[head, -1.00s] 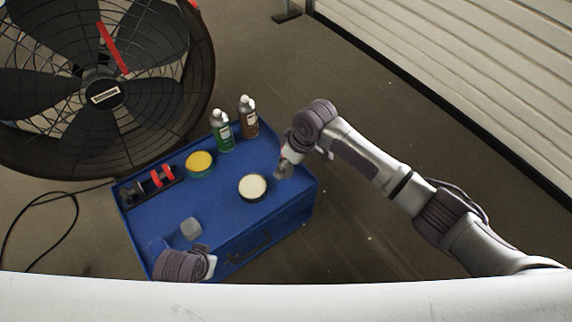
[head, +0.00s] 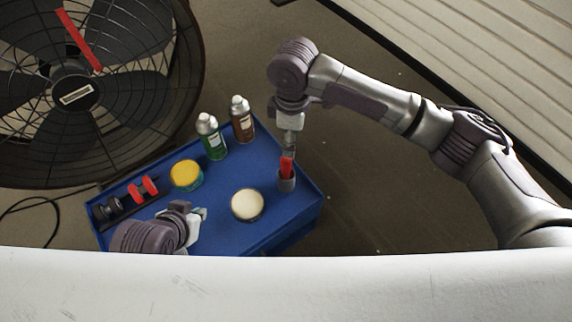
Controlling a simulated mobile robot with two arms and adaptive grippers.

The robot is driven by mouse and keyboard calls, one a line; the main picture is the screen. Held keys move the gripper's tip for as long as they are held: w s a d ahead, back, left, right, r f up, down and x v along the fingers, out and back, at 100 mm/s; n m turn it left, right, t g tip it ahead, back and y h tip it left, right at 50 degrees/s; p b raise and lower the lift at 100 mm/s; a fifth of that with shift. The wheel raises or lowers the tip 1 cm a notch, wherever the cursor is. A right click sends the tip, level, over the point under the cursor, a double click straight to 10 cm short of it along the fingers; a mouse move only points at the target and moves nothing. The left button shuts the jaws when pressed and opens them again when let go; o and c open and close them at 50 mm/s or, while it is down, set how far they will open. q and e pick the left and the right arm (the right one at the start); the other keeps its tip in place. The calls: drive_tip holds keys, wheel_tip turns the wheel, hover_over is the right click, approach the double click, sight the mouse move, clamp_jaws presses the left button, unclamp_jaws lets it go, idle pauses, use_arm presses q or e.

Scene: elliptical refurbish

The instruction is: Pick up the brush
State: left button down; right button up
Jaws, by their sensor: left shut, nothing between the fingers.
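A red item (head: 287,167), which may be the brush or its handle, stands upright in a small grey cup (head: 286,183) at the right corner of the blue tool box top (head: 215,228). My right gripper (head: 290,147) points down directly above the red item, its tips at or just over the item's top. Whether its fingers are shut on the item cannot be made out. My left gripper (head: 198,215) is shut and empty over the front left part of the box top, left of the cream-topped tin (head: 247,205).
A yellow-topped tin (head: 186,174), a green bottle (head: 211,136) and a brown bottle (head: 242,119) stand along the back. A black rack with red parts (head: 143,189) is at the left. A large fan (head: 80,95) stands behind.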

sight(286, 164)
wheel_tip(286, 164, down, 6)
drive_tip(key=shift+f+b, duration=0.2)
drive_tip(key=shift+b, duration=0.7)
drive_tip(key=shift+a+f, duration=0.1)
drive_tip(key=shift+f, duration=0.1)
drive_tip(key=f+b, duration=0.1)
drive_tip(key=a+f+b, duration=0.1)
drive_tip(key=shift+f, duration=0.4)
wheel_tip(286, 164, down, 2)
drive_tip(key=shift+b, duration=0.35)
use_arm(q)
drive_tip(key=w+d+r+t+h, duration=0.2)
drive_tip(key=w+r+t, duration=0.3)
drive_tip(key=r, duration=0.3)
drive_tip(key=w+d+r+t+h, duration=0.2)
drive_tip(key=w+d+r+t, duration=0.1)
drive_tip(key=w+r+t, duration=0.3)
wheel_tip(286, 164, up, 2)
drive_tip(key=shift+d+m+t, duration=0.2)
drive_tip(key=shift+m+t, duration=0.1)
drive_tip(key=shift+t, duration=0.5)
use_arm(e)
drive_tip(key=shift+f, duration=0.1)
clamp_jaws()
